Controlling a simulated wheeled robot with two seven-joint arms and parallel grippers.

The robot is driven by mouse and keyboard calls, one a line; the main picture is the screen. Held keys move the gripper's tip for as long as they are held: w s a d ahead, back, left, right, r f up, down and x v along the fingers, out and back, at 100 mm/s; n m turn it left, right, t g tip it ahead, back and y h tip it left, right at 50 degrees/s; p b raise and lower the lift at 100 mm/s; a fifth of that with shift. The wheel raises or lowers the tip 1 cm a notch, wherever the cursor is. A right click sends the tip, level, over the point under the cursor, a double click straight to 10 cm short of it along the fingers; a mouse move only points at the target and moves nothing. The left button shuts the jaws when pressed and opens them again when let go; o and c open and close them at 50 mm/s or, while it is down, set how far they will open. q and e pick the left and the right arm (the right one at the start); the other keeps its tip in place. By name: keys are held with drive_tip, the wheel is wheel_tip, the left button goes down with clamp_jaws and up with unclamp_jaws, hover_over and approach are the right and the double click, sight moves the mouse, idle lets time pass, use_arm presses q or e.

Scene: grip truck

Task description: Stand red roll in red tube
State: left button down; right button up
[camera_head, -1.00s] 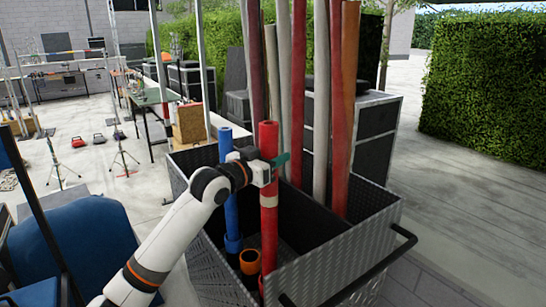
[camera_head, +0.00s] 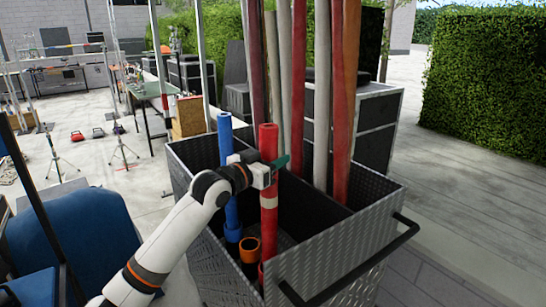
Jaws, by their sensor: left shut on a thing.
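The red roll (camera_head: 269,217) stands nearly upright in the front part of the metal cart (camera_head: 335,255). My left gripper (camera_head: 272,171) is shut on it in its upper part. A pale band goes round the roll below the gripper. The roll's lower end goes down behind the cart's front wall, close to the orange-rimmed tube (camera_head: 249,244). A red tube (camera_head: 261,275) shows only as a sliver at the roll's foot. I cannot tell whether the roll's end is inside it. My right gripper is not in view.
A blue roll (camera_head: 229,180) stands in a blue tube just left of the red roll. Several tall red, grey and brown rolls (camera_head: 318,110) stand in the cart's back part. A black handle (camera_head: 355,272) sticks out at the right. A blue chair (camera_head: 75,240) is at the left.

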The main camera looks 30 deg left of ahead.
use_arm(q)
drive_tip(key=shift+f+b, duration=0.5)
drive_tip(key=shift+f, duration=0.9)
drive_tip(key=c, duration=0.7)
unclamp_jaws()
drive_tip(key=shift+c, duration=0.2)
drive_tip(key=shift+f, duration=0.15)
